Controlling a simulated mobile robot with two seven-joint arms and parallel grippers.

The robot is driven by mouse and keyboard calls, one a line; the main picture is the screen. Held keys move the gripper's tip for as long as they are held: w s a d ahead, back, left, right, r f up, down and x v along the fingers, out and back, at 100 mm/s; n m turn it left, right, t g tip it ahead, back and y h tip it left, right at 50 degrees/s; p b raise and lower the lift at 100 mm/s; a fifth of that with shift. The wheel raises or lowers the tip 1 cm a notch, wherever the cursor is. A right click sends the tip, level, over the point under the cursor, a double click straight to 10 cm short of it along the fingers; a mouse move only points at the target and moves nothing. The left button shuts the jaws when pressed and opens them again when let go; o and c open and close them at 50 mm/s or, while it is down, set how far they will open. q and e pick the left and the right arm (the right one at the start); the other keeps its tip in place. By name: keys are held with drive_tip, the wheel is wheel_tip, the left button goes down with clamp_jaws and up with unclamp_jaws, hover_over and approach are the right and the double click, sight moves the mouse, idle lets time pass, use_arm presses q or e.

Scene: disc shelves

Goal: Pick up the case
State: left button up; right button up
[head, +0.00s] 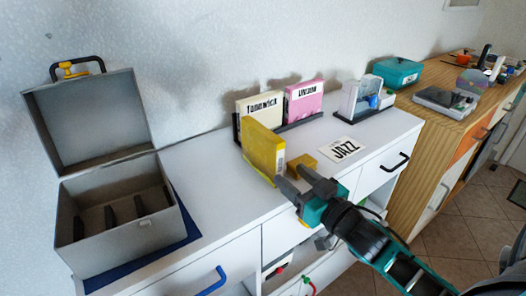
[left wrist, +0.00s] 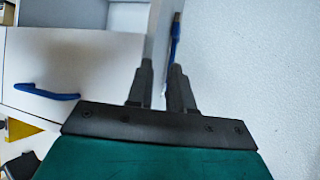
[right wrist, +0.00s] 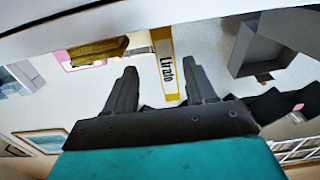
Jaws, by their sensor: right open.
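A yellow case (head: 263,151) stands upright on the white cabinet top, in front of the black rack. In the right wrist view its lettered spine (right wrist: 166,68) shows between the fingers. My right gripper (head: 294,178) is open just in front of the case, with nothing held; it also shows in the right wrist view (right wrist: 161,73). I cannot tell the exact gap to the case. My left gripper (left wrist: 161,70) shows only in the left wrist view, its fingers a little apart and empty, near a white drawer front and a blue edge.
A cream case (head: 260,104) and a pink case (head: 304,100) stand in the rack behind. A small gold block (head: 301,164) and a JAZZ card (head: 342,149) are close on the right. An open grey box (head: 110,240) stands on the left. Bare cabinet top lies between.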

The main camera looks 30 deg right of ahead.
sight(271, 159)
drive_tip(key=shift+w+a, duration=0.15)
drive_tip(key=shift+w, duration=1.1)
drive_tip(key=w, duration=0.2)
drive_tip(key=w+a, duration=0.1)
drive_tip(key=w, duration=0.1)
drive_tip(key=shift+w+r, duration=0.1)
drive_tip(key=shift+r, duration=0.3)
drive_tip(key=shift+w, duration=0.55)
clamp_jaws()
